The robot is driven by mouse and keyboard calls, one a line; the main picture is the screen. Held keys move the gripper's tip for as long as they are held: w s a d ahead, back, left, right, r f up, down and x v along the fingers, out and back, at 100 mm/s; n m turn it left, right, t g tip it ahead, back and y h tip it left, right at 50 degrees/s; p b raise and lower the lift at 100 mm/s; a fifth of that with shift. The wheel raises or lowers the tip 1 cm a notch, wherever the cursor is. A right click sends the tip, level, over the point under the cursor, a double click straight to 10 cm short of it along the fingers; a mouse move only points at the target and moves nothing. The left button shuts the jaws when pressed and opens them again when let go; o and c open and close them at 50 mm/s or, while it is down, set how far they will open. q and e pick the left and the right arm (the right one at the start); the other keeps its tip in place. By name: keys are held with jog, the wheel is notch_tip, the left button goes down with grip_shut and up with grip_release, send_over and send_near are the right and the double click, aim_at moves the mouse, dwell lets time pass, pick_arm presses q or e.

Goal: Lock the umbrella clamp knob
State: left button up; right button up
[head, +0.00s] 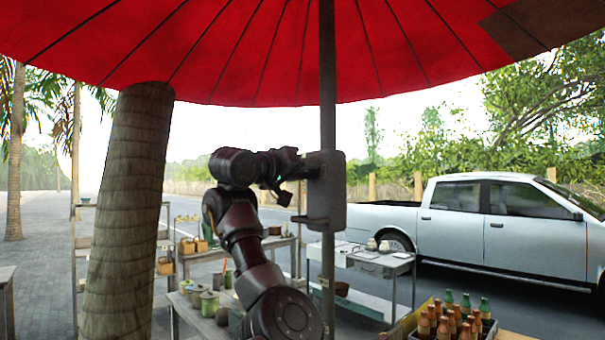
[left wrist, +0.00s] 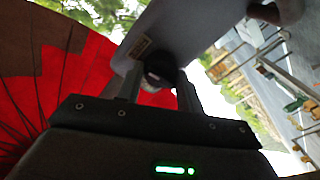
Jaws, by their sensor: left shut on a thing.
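The red umbrella (head: 260,50) spreads overhead on a dark upright pole (head: 327,80). My left gripper (head: 308,166) reaches the left side of the clamp. In the left wrist view, its two fingers (left wrist: 157,85) are on either side of a dark round knob (left wrist: 160,68) and shut on it. The knob's far side is hidden by the clamp, and in the head view the gripper hides it. My right gripper is not in view.
A thick palm trunk (head: 130,210) stands at left. Tables with pots (head: 205,300) and baskets are below my arm. A small grey table (head: 375,262) stands behind the pole. A crate of bottles (head: 455,318) is at lower right, and a white pickup (head: 490,225) is parked beyond.

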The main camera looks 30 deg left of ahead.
pick_arm(q)
jog(key=n+b, duration=0.2)
jog(key=b, duration=0.1)
jog(key=shift+f+n, duration=0.2)
jog(key=shift+n, duration=0.2)
jog(key=shift+r+n+b, duration=0.1)
jog(key=shift+n+b, duration=0.45)
jog(key=shift+n, duration=0.35)
jog(key=n+b, duration=0.1)
jog(key=n, duration=0.1)
jog(key=shift+n+g, duration=0.3)
jog(key=n+b, duration=0.1)
jog(key=n, duration=0.3)
jog(key=shift+a+r+h, duration=0.1)
jog(key=shift+h, duration=0.2)
jog(key=n, duration=0.5)
jog(key=shift+g+h, duration=0.3)
jog(key=shift+g, duration=0.1)
jog(key=shift+n, duration=0.3)
jog(key=o, duration=1)
jog(key=shift+a, duration=0.1)
